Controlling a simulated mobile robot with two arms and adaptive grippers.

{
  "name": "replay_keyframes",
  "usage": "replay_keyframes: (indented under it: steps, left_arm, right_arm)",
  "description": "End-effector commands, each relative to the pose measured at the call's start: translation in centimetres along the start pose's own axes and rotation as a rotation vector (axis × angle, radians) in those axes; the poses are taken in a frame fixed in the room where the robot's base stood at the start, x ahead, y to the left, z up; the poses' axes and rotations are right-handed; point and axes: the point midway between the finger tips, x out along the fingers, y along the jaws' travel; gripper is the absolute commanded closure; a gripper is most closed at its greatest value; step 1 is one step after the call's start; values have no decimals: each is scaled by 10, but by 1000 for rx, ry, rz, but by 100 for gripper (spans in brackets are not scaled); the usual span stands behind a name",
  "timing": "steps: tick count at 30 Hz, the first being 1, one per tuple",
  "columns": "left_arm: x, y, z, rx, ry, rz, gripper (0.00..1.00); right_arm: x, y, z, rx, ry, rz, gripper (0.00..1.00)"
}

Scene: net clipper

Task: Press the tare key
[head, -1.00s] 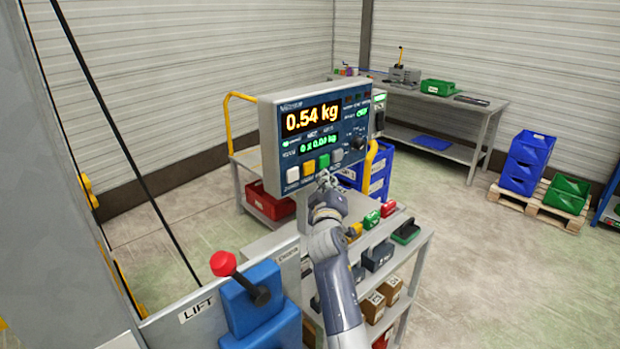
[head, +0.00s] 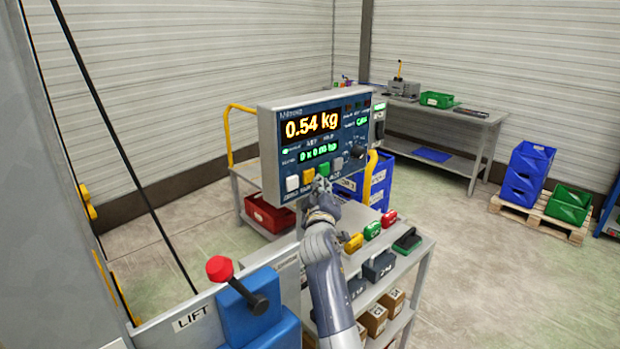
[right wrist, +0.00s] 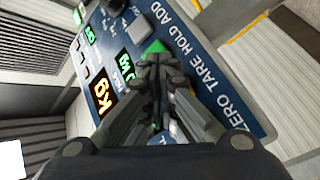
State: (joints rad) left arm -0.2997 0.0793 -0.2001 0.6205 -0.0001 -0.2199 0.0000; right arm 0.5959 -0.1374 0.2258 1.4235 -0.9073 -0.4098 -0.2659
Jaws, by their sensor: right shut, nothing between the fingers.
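The scale's display panel (head: 267,150) reads 0.54 kg, with a row of keys along its lower edge: white (head: 292,184), yellow (head: 308,176), green (head: 323,168) and grey (head: 338,163). The right wrist view shows the labels ZERO, TARE, HOLD, ADD (right wrist: 213,73), so the yellow second key matches TARE. My right gripper (head: 321,184) is shut and empty, just below the green and yellow keys. In the right wrist view its fingertips (right wrist: 160,62) overlap the green key (right wrist: 154,47) and mostly hide the yellow one. Contact cannot be told. My left gripper is out of view.
Below the panel, a shelf cart (head: 415,262) holds coloured handled weights (head: 372,231) and boxes. A blue block with a red-knobbed lever (head: 219,268) stands front left beside the LIFT sign (head: 194,317). A workbench (head: 480,118) stands at the back right.

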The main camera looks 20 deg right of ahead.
Motion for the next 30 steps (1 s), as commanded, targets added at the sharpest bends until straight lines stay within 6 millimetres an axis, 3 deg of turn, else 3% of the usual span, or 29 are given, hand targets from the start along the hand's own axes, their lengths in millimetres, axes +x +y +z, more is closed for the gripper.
replay_keyframes:
  steps: [20, 30]
  left_arm:
    - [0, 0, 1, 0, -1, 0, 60]
    - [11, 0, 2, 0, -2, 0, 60]
  right_arm:
    - [0, 0, 0, 0, 0, 0, 100]
    - [6, -5, -4, 0, 1, 1, 100]
